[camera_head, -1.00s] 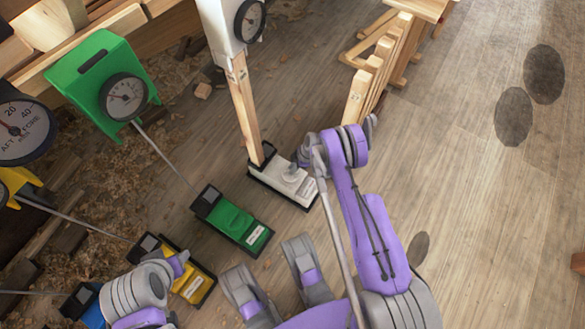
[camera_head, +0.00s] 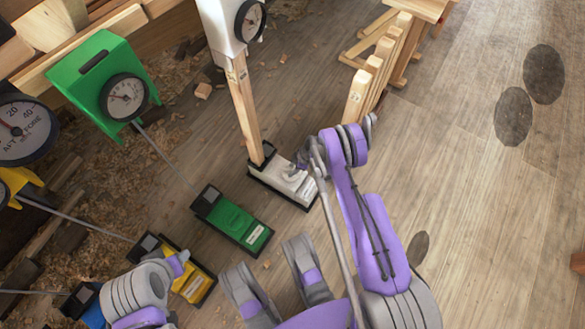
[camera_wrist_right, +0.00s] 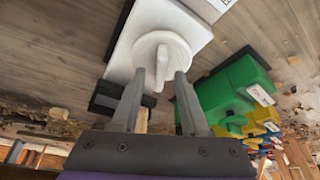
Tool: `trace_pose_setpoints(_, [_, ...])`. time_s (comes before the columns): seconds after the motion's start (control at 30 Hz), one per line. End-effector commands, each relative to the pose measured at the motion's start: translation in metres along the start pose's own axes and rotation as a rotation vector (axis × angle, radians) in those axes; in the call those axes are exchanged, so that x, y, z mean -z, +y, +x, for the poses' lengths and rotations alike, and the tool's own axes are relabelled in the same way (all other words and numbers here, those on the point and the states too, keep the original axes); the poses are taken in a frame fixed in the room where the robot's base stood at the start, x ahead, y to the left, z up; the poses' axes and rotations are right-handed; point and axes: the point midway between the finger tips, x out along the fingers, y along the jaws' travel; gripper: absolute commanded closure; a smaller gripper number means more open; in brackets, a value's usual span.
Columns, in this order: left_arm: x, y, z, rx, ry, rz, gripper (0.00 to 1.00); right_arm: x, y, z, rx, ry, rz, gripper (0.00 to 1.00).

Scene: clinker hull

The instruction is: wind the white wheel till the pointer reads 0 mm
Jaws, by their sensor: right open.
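The white wheel (camera_wrist_right: 161,54) is a round knob with a raised grip bar, on a white box (camera_wrist_right: 120,50) on the floor. In the head view the wheel (camera_head: 291,172) is small and partly covered. My right gripper (camera_wrist_right: 160,76) is open, its fingertips at the wheel's near rim, one to each side of the grip bar. I cannot tell whether they touch it. In the head view this gripper (camera_head: 303,157) is just above the wheel. A white housing with a dial (camera_head: 250,20) stands on a wooden post; its reading is too small to make out.
A green box (camera_head: 232,219) and a yellow box (camera_head: 195,283) stand beside the white one, with a blue box (camera_head: 88,305) further left. A green housing with a dial (camera_head: 124,97) stands behind. Wooden trestles (camera_head: 375,65) are at the back.

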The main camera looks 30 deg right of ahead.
Motion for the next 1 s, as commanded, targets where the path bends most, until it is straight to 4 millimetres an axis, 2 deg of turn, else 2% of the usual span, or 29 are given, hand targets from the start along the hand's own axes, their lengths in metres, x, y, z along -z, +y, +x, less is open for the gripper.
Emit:
trace_pose_setpoints(0.17, [0.001,0.0,-0.003,0.0,0.0,0.0,0.5,0.0,0.0,-0.013,-0.001,-0.001,0.001,0.55])
trace_pose_setpoints(0.4, [0.003,0.0,-0.014,0.0,0.0,0.0,0.5,0.0,0.0,-0.062,-0.002,-0.001,0.001,0.55])
trace_pose_setpoints(0.6, [0.004,0.0,-0.021,0.0,0.001,0.0,0.5,0.0,0.0,-0.095,0.0,0.0,0.001,0.55])
trace_pose_setpoints(0.77, [0.004,0.0,-0.023,0.0,0.001,0.0,0.5,0.0,0.0,-0.107,0.0,0.0,0.0,0.55])
trace_pose_setpoints(1.0, [0.004,0.0,-0.023,0.0,0.001,0.0,0.5,0.0,0.0,-0.108,0.0,0.0,0.0,0.55])
